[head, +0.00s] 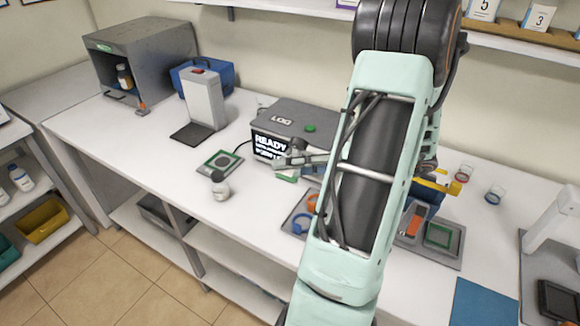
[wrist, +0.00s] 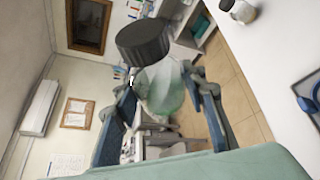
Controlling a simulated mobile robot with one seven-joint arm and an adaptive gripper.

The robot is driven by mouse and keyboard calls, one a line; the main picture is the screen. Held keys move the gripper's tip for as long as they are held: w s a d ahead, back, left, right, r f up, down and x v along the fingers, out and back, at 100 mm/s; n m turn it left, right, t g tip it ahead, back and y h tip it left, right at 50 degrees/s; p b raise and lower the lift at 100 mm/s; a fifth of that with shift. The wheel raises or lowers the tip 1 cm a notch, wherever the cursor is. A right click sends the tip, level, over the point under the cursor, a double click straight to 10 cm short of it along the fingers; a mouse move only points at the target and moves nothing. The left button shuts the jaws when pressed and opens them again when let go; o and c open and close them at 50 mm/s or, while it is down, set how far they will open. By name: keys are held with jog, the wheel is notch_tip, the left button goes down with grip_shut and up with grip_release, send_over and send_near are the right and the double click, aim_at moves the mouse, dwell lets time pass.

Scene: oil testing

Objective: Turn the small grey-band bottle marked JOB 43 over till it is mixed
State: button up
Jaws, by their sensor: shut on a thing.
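In the wrist view my gripper (wrist: 165,88) is shut around a small bottle (wrist: 162,90) with a wide black ribbed cap (wrist: 145,41) and a pale, greenish, see-through body. The room appears turned about a quarter turn in this view, so the bottle looks tipped roughly onto its side. No label, grey band or job number can be read on it.
Another small dark-capped bottle (head: 221,189) stands near the bench's front edge, beside a green-framed pad (head: 220,161). A grey box reading READY (head: 290,130) stands behind. A grey tray (head: 446,238) with coloured items lies under my arm. The front left bench is clear.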

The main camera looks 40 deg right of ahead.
jog(key=shift+m+y, duration=0.5)
jog(key=shift+m, duration=0.7)
jog(key=shift+t, duration=0.3)
jog(key=m+y, duration=0.1)
jog(key=m, duration=0.3)
jog(key=shift+m+t+y, duration=0.3)
jog(key=shift+t+y, duration=0.1)
jog(key=shift+m+t, duration=0.3)
jog(key=shift+m, duration=0.5)
jog(key=m+t, duration=0.1)
jog(key=m, duration=0.1)
jog(key=shift+m, duration=0.3)
jog(key=m+t, duration=0.2)
jog(key=m, duration=0.3)
